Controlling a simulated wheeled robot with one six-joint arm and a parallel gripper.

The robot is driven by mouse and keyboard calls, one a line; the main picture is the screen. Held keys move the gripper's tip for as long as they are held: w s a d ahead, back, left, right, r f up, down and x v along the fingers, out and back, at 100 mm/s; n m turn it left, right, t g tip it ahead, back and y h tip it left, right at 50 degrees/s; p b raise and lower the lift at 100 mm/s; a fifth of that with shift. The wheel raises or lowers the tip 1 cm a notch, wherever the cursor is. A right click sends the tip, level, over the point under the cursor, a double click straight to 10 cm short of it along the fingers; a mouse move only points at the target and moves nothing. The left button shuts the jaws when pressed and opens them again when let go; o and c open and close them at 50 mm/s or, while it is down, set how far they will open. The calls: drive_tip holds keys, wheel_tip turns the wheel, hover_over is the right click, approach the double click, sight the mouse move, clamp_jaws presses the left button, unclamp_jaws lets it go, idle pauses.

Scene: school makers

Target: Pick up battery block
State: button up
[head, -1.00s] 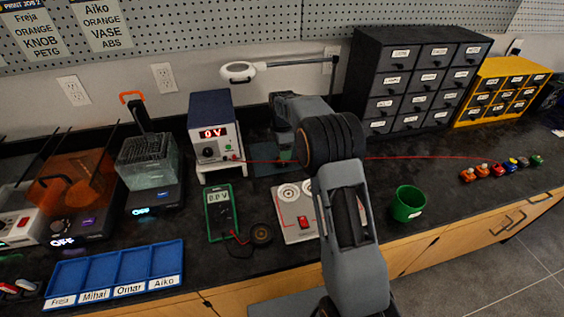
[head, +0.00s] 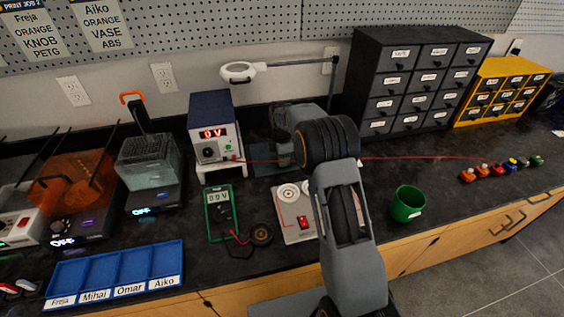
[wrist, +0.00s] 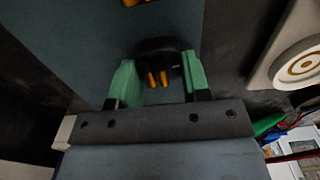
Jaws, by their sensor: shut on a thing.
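A black block with orange prongs (wrist: 158,52), which looks like the battery block, sits between the green finger pads of my gripper (wrist: 158,76) in the wrist view. My gripper is shut on it, with one pad against each side. Below is a blue-grey mat (wrist: 60,50), and I cannot tell whether the block touches it. In the head view my arm hides the block and most of my gripper, near the dark mat (head: 262,169) right of the power supply (head: 212,135).
A white board with a red switch (head: 292,232), a multimeter (head: 221,214) and a green cup (head: 407,204) stand near. Dark drawers (head: 412,80) rise behind at right. A red wire (head: 425,158) crosses the bench.

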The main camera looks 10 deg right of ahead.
drive_tip(key=c, duration=0.4)
drive_tip(key=shift+o, duration=0.2)
drive_tip(key=shift+r, duration=0.15)
